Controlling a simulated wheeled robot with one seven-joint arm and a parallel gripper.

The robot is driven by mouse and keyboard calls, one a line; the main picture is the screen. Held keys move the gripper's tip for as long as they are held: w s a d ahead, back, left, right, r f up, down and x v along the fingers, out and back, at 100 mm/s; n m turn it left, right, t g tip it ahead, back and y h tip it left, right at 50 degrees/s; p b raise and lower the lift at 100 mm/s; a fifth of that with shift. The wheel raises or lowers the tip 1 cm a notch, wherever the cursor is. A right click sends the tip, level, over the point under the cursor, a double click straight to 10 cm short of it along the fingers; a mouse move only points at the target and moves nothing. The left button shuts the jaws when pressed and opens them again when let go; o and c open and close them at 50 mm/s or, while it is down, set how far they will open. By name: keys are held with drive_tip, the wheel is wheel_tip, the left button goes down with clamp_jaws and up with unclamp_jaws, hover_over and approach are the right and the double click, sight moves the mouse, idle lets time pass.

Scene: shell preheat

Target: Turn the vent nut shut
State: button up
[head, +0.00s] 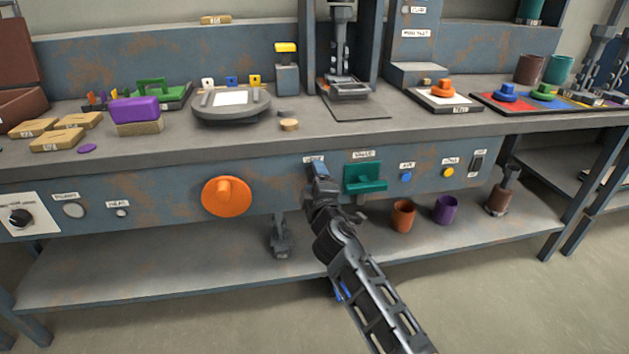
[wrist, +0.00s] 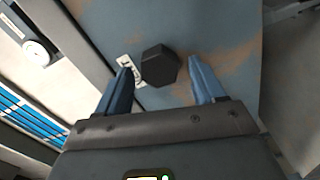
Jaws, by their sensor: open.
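The vent nut (wrist: 160,64) is a dark six-sided knob on the blue-grey, rust-marked panel, seen in the wrist view. A small white label (wrist: 130,70) sits beside it, partly behind the left finger. My gripper (wrist: 161,68) is open, with one blue finger on each side of the nut in the picture. Gaps show between the nut and both fingers; I cannot tell how deep the fingers reach. In the head view my gripper (head: 317,168) is at the front panel, below a small label, and hides the nut.
A large orange knob (head: 226,196) is to the left. Blue (head: 406,177) and yellow (head: 448,172) buttons are further right. Orange (head: 403,215) and purple (head: 445,209) cups stand on the lower shelf.

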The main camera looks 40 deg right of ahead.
drive_tip(key=v, duration=0.7)
drive_tip(key=shift+s+a, duration=0.2)
drive_tip(key=s+a+f+m+y, duration=0.1)
drive_tip(key=s+a+f+y, duration=0.15)
drive_tip(key=s+a, duration=0.55)
drive_tip(key=s+a+f+m+y, duration=0.1)
drive_tip(key=s+a+m+y, duration=0.2)
drive_tip(key=s, duration=0.9)
drive_tip(key=s+a+f+y, duration=0.2)
drive_tip(key=s+a+y, duration=0.1)
drive_tip(key=s+a, duration=0.5)
drive_tip(key=s+a+r+m+y, duration=0.2)
drive_tip(key=s+r+m, duration=0.2)
drive_tip(key=s+r, duration=0.7)
wheel_tip(320, 180, up, 14)
drive_tip(key=s+p, duration=0.1)
drive_tip(key=p, duration=1.4)
drive_tip(key=shift+s+p, duration=0.2)
drive_tip(key=shift+p, duration=0.2)
drive_tip(key=shift+d+h, duration=0.1)
drive_tip(key=shift+h, duration=0.15)
